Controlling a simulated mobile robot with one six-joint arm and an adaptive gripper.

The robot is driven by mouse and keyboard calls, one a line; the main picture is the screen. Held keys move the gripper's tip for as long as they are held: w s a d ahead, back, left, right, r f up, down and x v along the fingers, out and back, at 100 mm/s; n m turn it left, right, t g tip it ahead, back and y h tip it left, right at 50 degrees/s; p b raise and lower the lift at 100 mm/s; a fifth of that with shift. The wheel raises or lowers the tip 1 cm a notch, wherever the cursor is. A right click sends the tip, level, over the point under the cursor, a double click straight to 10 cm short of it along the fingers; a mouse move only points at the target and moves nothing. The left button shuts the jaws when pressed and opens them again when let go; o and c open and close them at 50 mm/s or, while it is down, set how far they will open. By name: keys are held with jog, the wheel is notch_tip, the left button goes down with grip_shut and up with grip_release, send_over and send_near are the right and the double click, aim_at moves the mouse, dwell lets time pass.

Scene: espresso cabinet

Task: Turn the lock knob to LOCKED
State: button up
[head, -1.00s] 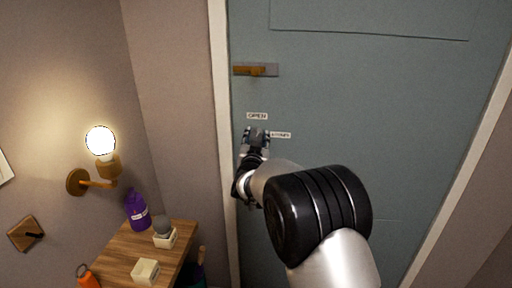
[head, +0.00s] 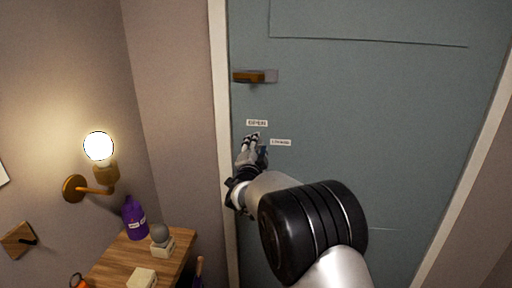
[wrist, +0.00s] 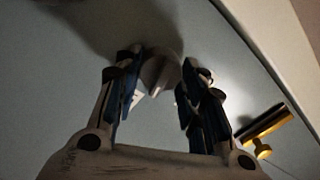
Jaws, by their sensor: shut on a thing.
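The lock knob (wrist: 158,72) is a pale, rounded piece with a raised ridge on the blue-grey door. My gripper (wrist: 160,85) is shut on it, one dark-blue-padded finger on each side. In the head view my gripper (head: 252,138) is at the door, just below a small white label (head: 257,123) and left of a second label (head: 280,142). The labels' text is blurred now; the upper one read OPEN earlier. The knob is hidden behind my fingers in the head view, and its exact pointing direction is hard to tell.
A brass door handle (head: 250,76) sits above the labels; it also shows in the wrist view (wrist: 264,132). A lit lamp (head: 99,147) is on the left wall.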

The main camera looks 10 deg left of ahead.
jog(key=shift+m, duration=1.3)
jog(key=o, duration=1.1)
jog(key=shift+c, duration=0.2)
jog(key=s, duration=1.2)
jog(key=shift+a+f, duration=0.2)
jog(key=shift+f, duration=0.25)
